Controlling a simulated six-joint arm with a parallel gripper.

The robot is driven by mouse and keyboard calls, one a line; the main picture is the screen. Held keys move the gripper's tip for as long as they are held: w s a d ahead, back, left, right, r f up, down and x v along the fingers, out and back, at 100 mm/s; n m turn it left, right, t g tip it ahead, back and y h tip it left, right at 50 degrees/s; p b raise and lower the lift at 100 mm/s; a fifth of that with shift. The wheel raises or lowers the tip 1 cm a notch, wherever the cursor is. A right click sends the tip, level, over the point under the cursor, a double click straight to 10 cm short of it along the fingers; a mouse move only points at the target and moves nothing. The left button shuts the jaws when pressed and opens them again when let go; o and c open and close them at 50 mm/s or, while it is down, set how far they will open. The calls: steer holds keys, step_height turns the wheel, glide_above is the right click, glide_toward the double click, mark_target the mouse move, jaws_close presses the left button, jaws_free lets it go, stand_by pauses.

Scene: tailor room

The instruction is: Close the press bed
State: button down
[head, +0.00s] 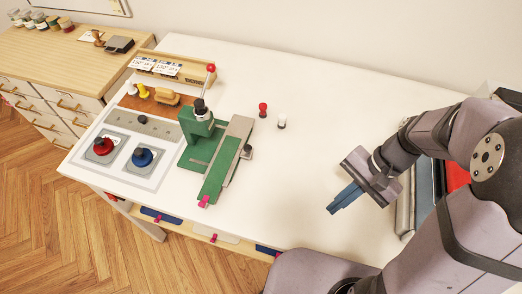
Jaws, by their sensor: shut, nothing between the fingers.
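The green press (199,123) stands on the white table, left of the middle in the head view. Its long bed (225,160), green with a grey metal strip, reaches toward the table's front edge. A pink tab (204,201) is at the bed's near end. A lever with a red knob (211,68) rises above the press. I cannot tell for sure how far the bed is slid out. My gripper (332,211) is over the right part of the table, well right of the bed and apart from it. Its blue fingers are together and hold nothing.
A red peg (263,109) and a white peg (282,121) stand right of the press. A tray (125,172) with a red knob (103,146) and a blue knob (142,157) lies left of it. The table between the bed and my gripper is clear.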

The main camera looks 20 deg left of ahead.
steer(key=w+a+m+y+b, duration=0.1)
steer(key=w+a+m+y, duration=0.1)
steer(key=w+a+f+m+y+b, duration=0.1)
steer(key=w+a+m+y, duration=0.1)
steer(key=w+a+m+g+y, duration=0.1)
steer(key=w+a+y, duration=0.1)
steer(key=shift+w+a+f+m+b, duration=0.2)
steer(key=shift+a+f+m+b, duration=0.05)
steer(key=shift+a+m+b, duration=0.15)
steer(key=w+m+y, duration=0.1)
steer(key=w, duration=0.1)
steer(key=w+a+m+t+y+b, duration=0.1)
steer(key=w+y, duration=0.1)
steer(key=w+a+r+m+y, duration=0.1)
steer(key=w+m+y, duration=0.1)
steer(key=w, duration=0.1)
steer(key=shift+t+b, duration=0.3)
steer(key=shift+b, duration=0.05)
steer(key=shift+w+r, duration=0.2)
steer(key=shift+w, duration=0.15)
steer(key=p+x, duration=0.1)
steer(key=x, duration=0.3)
steer(key=p+x, duration=0.1)
steer(key=x, duration=0.3)
steer(key=p+x, duration=0.2)
steer(key=x, duration=0.2)
steer(key=shift+a+r, duration=0.15)
steer(key=shift+r, duration=0.1)
steer(key=shift+x, duration=0.9)
steer(key=shift+f, duration=0.1)
